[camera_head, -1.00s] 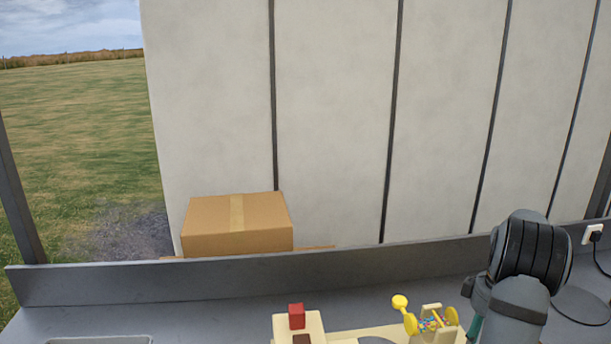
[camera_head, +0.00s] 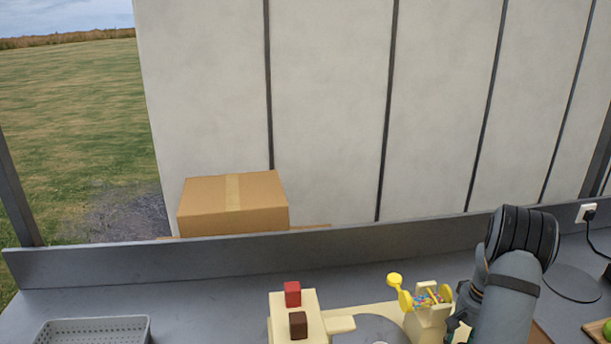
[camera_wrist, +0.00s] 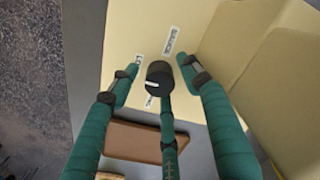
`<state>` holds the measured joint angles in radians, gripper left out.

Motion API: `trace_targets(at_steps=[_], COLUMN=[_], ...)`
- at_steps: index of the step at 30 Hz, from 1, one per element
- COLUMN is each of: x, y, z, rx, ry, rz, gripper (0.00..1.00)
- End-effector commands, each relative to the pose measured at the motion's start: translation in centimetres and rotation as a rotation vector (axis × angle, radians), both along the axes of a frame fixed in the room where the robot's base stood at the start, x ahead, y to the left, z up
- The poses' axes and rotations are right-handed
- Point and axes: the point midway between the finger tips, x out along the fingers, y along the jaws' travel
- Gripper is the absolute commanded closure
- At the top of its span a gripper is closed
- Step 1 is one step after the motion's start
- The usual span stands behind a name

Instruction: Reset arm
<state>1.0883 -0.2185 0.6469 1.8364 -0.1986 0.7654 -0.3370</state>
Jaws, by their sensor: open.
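My arm (camera_head: 512,290) is at the lower right of the head view, beside a cream machine. My gripper is mostly hidden there behind the arm and the frame's edge. Beyond the fingers is a cream surface (camera_wrist: 135,25) with small printed labels. I cannot tell whether the fingers touch it.
A grey basket (camera_head: 95,330) is at lower left. The counter (camera_head: 215,305) between them is clear. A cardboard box (camera_head: 233,203) stands behind the ledge.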

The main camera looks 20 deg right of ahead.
Motion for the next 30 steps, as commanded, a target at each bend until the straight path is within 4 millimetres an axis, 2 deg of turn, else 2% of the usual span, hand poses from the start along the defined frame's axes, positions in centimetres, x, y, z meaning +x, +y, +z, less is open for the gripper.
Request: trace_targets(at_steps=[21, 24, 30], x=[0.0, 0.1, 0.0], y=[0.0, -0.1, -0.1], z=[0.4, 1.9, 3.8], rx=[0.000, -0.002, -0.002], ry=[-0.001, -0.005, -0.002], rz=[-0.842, -0.837, -0.835], gripper=[0.52, 0.52, 0.52])
